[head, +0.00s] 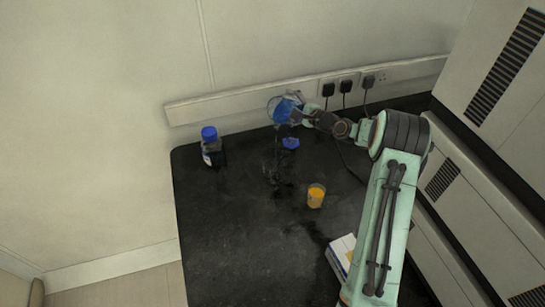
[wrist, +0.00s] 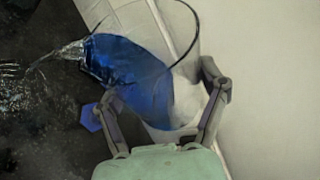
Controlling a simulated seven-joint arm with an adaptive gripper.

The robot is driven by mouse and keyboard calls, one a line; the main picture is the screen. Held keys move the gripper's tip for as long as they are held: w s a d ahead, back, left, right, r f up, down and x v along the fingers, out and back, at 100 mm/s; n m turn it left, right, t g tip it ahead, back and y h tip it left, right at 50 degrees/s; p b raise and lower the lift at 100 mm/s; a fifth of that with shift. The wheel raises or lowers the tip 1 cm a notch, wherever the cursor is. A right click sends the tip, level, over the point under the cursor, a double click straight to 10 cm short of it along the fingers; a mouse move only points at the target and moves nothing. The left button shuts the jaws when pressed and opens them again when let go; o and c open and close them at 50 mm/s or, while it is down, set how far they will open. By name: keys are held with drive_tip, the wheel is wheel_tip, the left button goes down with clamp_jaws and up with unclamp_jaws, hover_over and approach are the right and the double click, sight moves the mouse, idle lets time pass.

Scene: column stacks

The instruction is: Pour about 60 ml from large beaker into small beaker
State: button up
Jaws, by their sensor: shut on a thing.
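The large beaker (head: 281,108), clear with blue liquid, is held above the far part of the black bench near the wall. In the wrist view the large beaker (wrist: 125,70) is tilted, its mouth to the left and the blue liquid reaching towards the rim. My gripper (wrist: 165,92) is shut on it, one finger on each side; in the head view my gripper (head: 300,110) is to its right. A small beaker (head: 316,197) with orange liquid stands on the bench, nearer and to the right, well apart from the large beaker.
A blue-capped bottle (head: 211,147) stands at the bench's far left. A blue piece (head: 290,143) lies below the large beaker, with faint glassy marks nearby. A white box (head: 341,254) lies beside my arm. Plugs and cables (head: 345,87) are at the wall. The bench's left front is clear.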

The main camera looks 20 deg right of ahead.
sight(286, 115)
drive_tip(key=shift+w+a+r+n, duration=0.1)
drive_tip(key=shift+w+r+n, duration=0.15)
drive_tip(key=shift+w, duration=0.4)
idle(0.7)
drive_tip(key=shift+s+a+f+t, duration=0.2)
drive_tip(key=shift+f+t, duration=0.1)
drive_tip(key=shift+f, duration=0.25)
drive_tip(key=shift+f+n, duration=0.25)
drive_tip(key=shift+f, duration=0.25)
drive_tip(key=shift+d+f, duration=0.1)
drive_tip(key=shift+f, duration=0.4)
drive_tip(key=shift+s+f, duration=0.1)
drive_tip(key=shift+f, duration=0.1)
drive_tip(key=shift+f+n, duration=0.3)
drive_tip(key=shift+f, duration=0.05)
